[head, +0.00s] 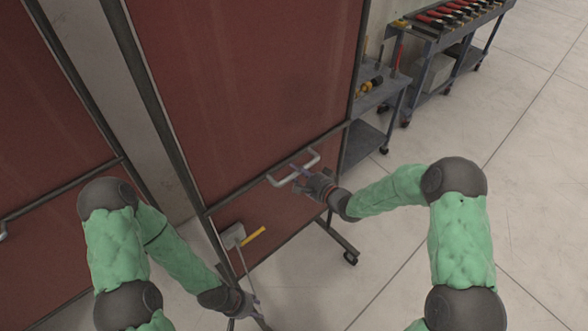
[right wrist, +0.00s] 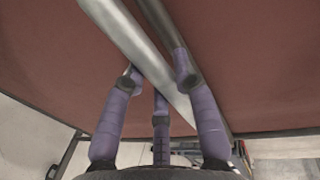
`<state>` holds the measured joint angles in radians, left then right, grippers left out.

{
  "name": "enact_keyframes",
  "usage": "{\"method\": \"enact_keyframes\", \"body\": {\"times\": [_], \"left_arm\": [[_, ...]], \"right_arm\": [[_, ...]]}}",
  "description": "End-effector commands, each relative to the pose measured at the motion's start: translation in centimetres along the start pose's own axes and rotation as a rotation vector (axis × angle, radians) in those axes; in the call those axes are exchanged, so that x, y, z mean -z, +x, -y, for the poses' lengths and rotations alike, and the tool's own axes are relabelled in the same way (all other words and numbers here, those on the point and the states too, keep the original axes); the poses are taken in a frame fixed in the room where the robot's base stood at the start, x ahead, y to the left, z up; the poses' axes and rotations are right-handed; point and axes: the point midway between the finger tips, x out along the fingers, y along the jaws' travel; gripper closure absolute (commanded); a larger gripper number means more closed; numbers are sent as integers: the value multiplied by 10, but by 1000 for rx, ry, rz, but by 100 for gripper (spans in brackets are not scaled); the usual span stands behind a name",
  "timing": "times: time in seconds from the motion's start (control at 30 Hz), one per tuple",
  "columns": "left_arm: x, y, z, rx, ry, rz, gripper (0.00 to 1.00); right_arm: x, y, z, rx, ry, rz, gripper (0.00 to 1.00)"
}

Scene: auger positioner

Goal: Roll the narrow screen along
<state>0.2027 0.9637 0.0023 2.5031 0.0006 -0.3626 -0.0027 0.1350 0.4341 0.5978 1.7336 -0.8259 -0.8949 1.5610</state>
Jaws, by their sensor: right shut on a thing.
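The screen in the middle (head: 255,85) is a tall dark red panel in a dark metal frame, standing upright on a wheeled foot (head: 345,245). A pale metal handle (head: 283,182) sticks out from its crossbar. My right gripper (head: 302,176) is shut on this handle. In the right wrist view, the purple fingers of the right gripper (right wrist: 160,90) close around the handle bar (right wrist: 135,45), with the red panel behind.
A second red screen (head: 30,110) stands at the left, partly cut off. A grey tool with a yellow handle (head: 254,237) shows by the middle screen's lower part. A grey cart (head: 380,95) and a tool-laden bench (head: 435,35) stand behind at right. Tiled floor (head: 540,130) is clear at right.

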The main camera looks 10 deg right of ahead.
Motion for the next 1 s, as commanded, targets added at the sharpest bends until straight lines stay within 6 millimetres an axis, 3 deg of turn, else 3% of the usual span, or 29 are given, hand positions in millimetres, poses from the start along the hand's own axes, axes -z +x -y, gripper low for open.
{"method": "enact_keyframes", "body": {"times": [0.27, 0.3, 0.37, 0.77, 1.0], "left_arm": [[0, 0, 0, 0, 0, 1, 60], [0, 0, 0, 0, 0, 1, 60], [0, 0, 0, 0, 0, 1, 60], [0, 0, 0, 0, 0, 0, 60], [0, 0, 0, 0, 0, 0, 60]], "right_arm": [[-1, 0, -2, -3, 1, 1, 100], [-1, 0, -2, -3, 1, 1, 63], [-1, 0, -2, -3, 1, 1, 46], [0, -3, 0, 0, 0, -1, 46], [1, -38, 0, 0, 1, -3, 46]]}}
